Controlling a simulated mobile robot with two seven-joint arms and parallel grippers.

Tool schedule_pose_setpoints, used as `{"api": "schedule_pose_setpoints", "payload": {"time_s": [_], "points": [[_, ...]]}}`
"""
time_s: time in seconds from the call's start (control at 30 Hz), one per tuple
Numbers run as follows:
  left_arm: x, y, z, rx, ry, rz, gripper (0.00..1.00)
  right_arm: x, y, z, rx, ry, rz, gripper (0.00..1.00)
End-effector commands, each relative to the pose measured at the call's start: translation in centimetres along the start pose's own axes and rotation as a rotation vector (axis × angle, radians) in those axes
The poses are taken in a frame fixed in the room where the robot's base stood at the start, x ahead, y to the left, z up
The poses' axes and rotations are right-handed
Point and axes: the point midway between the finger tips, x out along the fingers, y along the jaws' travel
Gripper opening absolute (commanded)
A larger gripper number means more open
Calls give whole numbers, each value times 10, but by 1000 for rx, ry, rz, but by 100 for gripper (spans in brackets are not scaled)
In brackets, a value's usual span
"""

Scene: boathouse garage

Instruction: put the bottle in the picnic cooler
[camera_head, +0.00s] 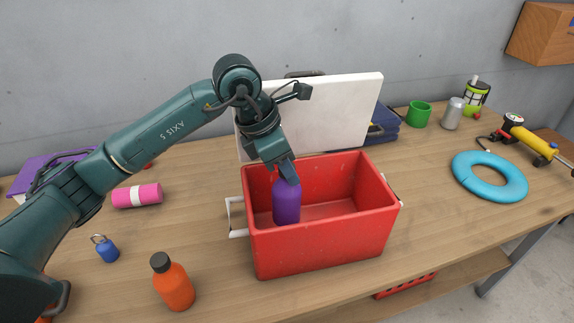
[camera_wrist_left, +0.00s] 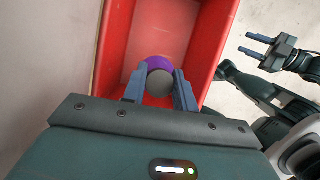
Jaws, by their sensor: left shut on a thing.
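A purple bottle (camera_head: 287,203) with a grey cap (camera_wrist_left: 159,86) is upright inside the left end of the red picnic cooler (camera_head: 325,240). My left gripper (camera_head: 286,176) reaches down into the cooler from above and is shut on the bottle near its top. In the left wrist view its two fingers (camera_wrist_left: 158,94) stand on either side of the cap. I cannot tell whether the bottle's base touches the cooler floor. The cooler's white lid (camera_head: 335,105) stands open behind it. My right gripper (camera_wrist_left: 246,44) shows only in the left wrist view, with its fingers apart, away from the cooler.
A blue ring (camera_head: 489,177), green mug (camera_head: 419,113) and can (camera_head: 453,113) are on the right. The bench (camera_head: 430,215) is clear just right of the cooler.

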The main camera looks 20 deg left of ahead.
Motion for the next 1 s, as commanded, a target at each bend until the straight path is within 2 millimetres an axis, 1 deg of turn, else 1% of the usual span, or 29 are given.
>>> {"api": "schedule_pose_setpoints", "payload": {"time_s": [0.17,0.53,0.67,0.9,1.0], "points": [[2,1,0,-2,-14,3,0,3,-2,3,-3,11,-7,36],[34,0,-14,-2,-13,2,0,16,-4,18,35,35,-23,36],[43,1,-18,-2,-13,2,0,19,-5,23,56,39,-31,36],[45,0,-18,-1,-13,2,0,18,-5,15,77,59,-30,36],[45,0,-18,-1,-13,2,0,18,-6,15,79,59,-29,36]]}}
